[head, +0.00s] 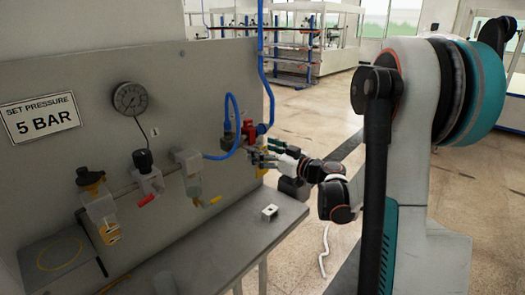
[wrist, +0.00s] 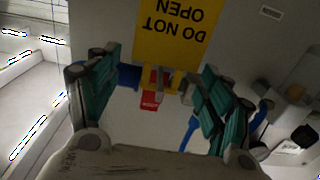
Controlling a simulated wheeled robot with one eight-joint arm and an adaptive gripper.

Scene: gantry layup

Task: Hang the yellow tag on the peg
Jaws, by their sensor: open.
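The yellow tag (wrist: 172,38), marked DO NOT OPEN, shows upside down at the top middle of the wrist view. Its narrower end is at a small grey pin-like part (wrist: 160,82), which looks like the peg; I cannot tell whether it passes through the tag. In the head view, a yellow bit of the tag (head: 261,171) shows just below my gripper (head: 262,152). My gripper (wrist: 160,97) is open, with its green-padded fingers apart on either side of the tag's narrow end. A red part (wrist: 150,102) sits right by that end.
The red valve (head: 249,131) and blue hose (head: 231,112) are close to my gripper on the grey panel (head: 190,85). A gauge (head: 130,98) and regulators stand left. A small pale block (head: 269,213) lies on the bench (head: 222,250). Floor to the right is mostly open.

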